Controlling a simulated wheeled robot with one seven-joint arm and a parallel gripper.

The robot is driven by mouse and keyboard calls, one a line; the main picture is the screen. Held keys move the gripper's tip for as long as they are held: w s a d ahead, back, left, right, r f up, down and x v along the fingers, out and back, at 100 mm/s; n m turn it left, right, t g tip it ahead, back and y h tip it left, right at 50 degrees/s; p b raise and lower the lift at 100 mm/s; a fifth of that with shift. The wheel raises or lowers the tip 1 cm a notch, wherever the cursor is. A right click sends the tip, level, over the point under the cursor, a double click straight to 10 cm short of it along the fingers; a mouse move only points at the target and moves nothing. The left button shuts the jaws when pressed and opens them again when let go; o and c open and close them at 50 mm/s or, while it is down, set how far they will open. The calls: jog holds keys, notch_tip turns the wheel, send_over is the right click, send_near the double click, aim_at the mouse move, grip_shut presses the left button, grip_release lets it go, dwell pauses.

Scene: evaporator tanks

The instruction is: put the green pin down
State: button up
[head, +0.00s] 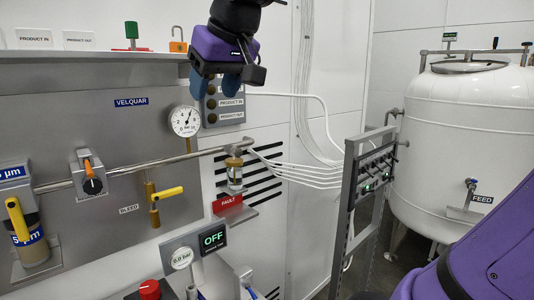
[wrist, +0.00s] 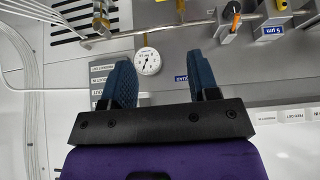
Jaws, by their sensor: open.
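A green pin (head: 132,30) stands upright on the ledge (head: 90,54) at the top of the grey panel in the head view, left of my gripper. My gripper (head: 215,86) is at the upper middle, in front of the panel, with its blue fingers pointing down. In the wrist view the fingers of my gripper (wrist: 159,68) are spread apart with nothing held between them. My gripper is apart from the pin. I cannot make out the pin in the wrist view.
An orange padlock (head: 178,46) is on the ledge between the pin and my gripper. A round gauge (head: 184,121) and a horizontal pipe (head: 130,170) stick out from the panel below. A white tank (head: 465,130) stands at the right, behind a grey rack (head: 350,185).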

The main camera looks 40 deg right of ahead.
jog(key=s+f, duration=0.5)
jog(key=f, duration=0.3)
jog(key=s+d+f+g, duration=0.1)
jog(key=s+f, duration=0.5)
jog(key=f, duration=0.3)
jog(key=shift+s+d+g, duration=0.3)
